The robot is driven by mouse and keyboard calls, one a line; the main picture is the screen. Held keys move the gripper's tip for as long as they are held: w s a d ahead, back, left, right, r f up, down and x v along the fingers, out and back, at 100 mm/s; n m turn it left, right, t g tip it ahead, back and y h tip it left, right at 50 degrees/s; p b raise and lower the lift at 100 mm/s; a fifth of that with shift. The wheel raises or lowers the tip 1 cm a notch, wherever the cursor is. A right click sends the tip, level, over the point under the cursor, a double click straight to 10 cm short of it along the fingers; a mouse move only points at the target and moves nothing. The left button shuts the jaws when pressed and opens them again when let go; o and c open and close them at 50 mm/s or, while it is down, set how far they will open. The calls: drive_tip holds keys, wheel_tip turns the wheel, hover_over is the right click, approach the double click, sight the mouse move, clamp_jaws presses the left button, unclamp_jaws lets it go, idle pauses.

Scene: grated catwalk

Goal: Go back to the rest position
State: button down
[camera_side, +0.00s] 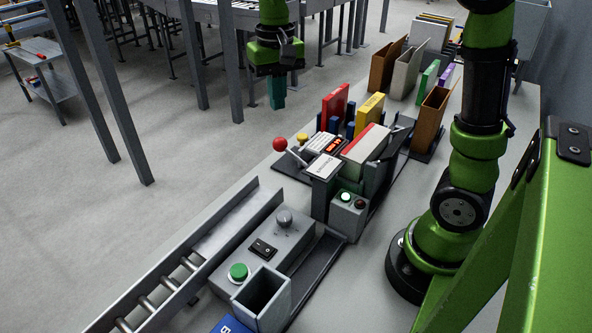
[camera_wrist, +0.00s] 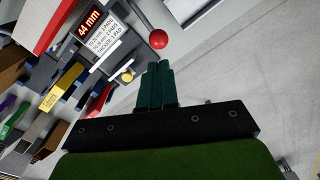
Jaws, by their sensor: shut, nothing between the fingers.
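My gripper (camera_side: 277,92) hangs at the top middle of the side view, raised above and behind the far edge of the work surface. Its teal fingers point down and are together, with nothing between them. In the wrist view the fingers (camera_wrist: 160,84) are pressed side by side over bare floor. My green arm (camera_side: 473,150) stands at the right of the side view; the link joining it to the gripper is out of the picture.
A red-knobbed lever (camera_side: 280,145) and a display reading 44 mm (camera_wrist: 88,22) stand near the gripper. Red (camera_side: 335,106) and yellow (camera_side: 369,114) binders, brown holders (camera_side: 431,120) and a grey button box (camera_side: 262,246) fill the bench. Open floor (camera_side: 190,185) lies left.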

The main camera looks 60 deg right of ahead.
drive_tip(key=shift+s+a+f+n+t, duration=0.4)
drive_tip(key=shift+s+f, duration=0.15)
drive_tip(key=shift+f, duration=0.15)
drive_tip(key=s+a+t+y, duration=0.1)
drive_tip(key=s+t, duration=0.2)
drive_tip(key=s, duration=0.3)
drive_tip(key=s+a+r+n+t+y, duration=0.1)
drive_tip(key=s+a+t, duration=0.1)
drive_tip(key=s, duration=0.4)
drive_tip(key=shift+s+a+r+t, duration=0.2)
drive_tip(key=shift+s+a+t, duration=0.1)
drive_tip(key=shift+t, duration=0.3)
